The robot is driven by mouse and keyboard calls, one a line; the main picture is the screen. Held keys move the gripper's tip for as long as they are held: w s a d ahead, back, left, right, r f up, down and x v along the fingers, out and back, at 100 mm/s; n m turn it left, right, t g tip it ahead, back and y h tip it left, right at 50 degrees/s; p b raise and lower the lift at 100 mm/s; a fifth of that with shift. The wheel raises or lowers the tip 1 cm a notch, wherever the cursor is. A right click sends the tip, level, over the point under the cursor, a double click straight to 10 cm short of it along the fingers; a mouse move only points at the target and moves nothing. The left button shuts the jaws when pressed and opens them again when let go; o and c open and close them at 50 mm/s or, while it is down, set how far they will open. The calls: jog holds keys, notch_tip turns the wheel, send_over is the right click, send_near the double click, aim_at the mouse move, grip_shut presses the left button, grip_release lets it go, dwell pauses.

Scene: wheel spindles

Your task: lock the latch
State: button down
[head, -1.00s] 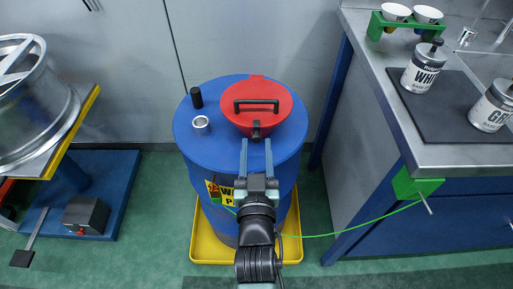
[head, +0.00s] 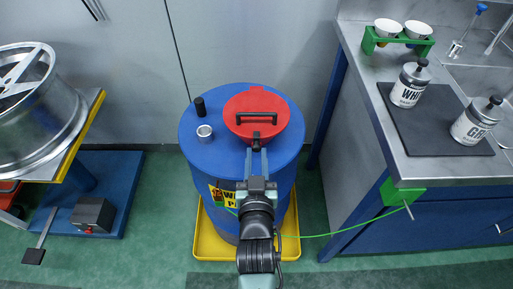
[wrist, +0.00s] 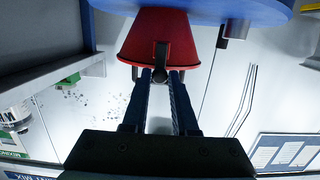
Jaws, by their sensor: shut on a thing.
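The red funnel (head: 262,100) sits on top of the blue drum (head: 205,160), with its lid down and a black handle (head: 256,118) across it. The small black latch (head: 256,137) is at the funnel's near edge; it also shows in the wrist view (wrist: 161,50) against the red cone. My gripper (head: 256,149) reaches it from the near side, its blue-grey fingers close together and shut on the latch's lower end. In the wrist view the fingertips (wrist: 162,74) meet just below the latch. The exact grip contact is partly hidden.
A black cap (head: 200,107) and a metal bung (head: 204,132) stand on the drum's left. The drum stands in a yellow tray (head: 215,247). A workbench (head: 440,172) with paint cans is at right; a wheel rim (head: 35,110) is at left. A green cable (head: 335,232) runs right.

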jog(key=shift+w+r, duration=0.3)
jog(key=shift+r, duration=0.15)
jog(key=c, duration=1.1)
grip_release()
jog(key=shift+c, duration=0.2)
jog(key=o, duration=0.4)
jog(key=shift+f, duration=0.15)
jog(key=shift+o, duration=0.2)
jog(key=shift+s+f, duration=0.1)
jog(key=shift+s, duration=0.05)
jog(key=shift+s, duration=0.3)
jog(key=s+r+p, duration=0.1)
jog(key=s+r, duration=0.1)
jog(key=s, duration=1)
jog(key=shift+r, duration=0.15)
